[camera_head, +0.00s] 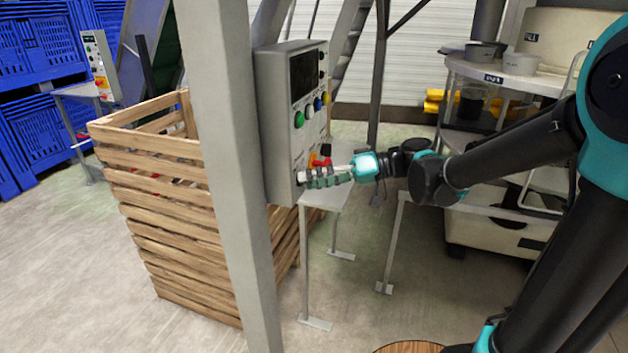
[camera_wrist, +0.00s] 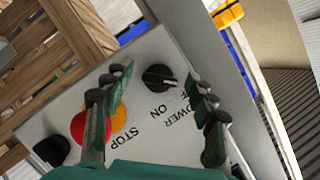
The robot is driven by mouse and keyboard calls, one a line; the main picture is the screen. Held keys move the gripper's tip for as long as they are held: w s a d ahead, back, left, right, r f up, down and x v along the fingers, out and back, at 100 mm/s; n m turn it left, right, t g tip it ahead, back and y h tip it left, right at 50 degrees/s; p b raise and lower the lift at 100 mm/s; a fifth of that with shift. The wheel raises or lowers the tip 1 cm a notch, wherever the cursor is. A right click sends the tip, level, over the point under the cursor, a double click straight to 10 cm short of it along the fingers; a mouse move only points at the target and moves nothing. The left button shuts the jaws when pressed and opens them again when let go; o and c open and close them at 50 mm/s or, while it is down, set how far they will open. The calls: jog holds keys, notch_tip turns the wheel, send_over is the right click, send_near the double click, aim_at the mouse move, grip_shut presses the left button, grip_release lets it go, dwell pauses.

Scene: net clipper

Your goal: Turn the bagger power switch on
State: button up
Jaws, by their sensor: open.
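The bagger control box (camera_head: 265,125) is a grey panel fixed to an upright post. Its power switch (camera_wrist: 160,77) is a black rotary knob beside the words POWER, OFF and ON in the wrist view; I cannot tell surely which word it points at. My gripper (camera_head: 304,179) is at the lower front of the box in the head view, covering the switch there. In the wrist view my gripper (camera_wrist: 158,84) is open, with green fingers on either side of the knob. The fingers look apart from the knob, though their depth is hard to judge.
A red stop button (camera_wrist: 82,127) with a yellow surround sits beside the left finger. Green (camera_head: 299,119), white, blue and yellow buttons are higher on the panel. A slatted wooden crate (camera_head: 185,215) stands behind the post (camera_head: 222,150). A metal stand (camera_head: 303,260) is below the box.

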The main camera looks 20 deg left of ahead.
jog(key=c, duration=1.2)
jog(key=shift+o, duration=0.2)
jog(key=shift+m, duration=0.3)
jog(key=m+g+y, duration=0.1)
jog(key=m, duration=0.1)
jog(key=shift+w+f+m, duration=0.1)
jog(key=shift+m, duration=0.3)
jog(key=m+y, duration=0.1)
jog(key=m, duration=0.1)
jog(key=m+g, duration=0.1)
jog(key=shift+f+m+g+y, duration=0.1)
jog(key=shift+m+g+y, duration=0.2)
jog(key=shift+m+y, duration=0.1)
jog(key=m, duration=0.2)
jog(key=m+y, duration=0.1)
jog(key=m, duration=0.1)
jog(key=shift+f+y, duration=0.1)
jog(key=shift+y, duration=0.2)
jog(key=shift+m+t+y, duration=0.3)
jog(key=shift+m+y, duration=0.15)
jog(key=shift+m, duration=1)
jog(key=shift+m+t+y, duration=0.3)
jog(key=shift+m+y, duration=0.15)
jog(key=shift+m, duration=1)
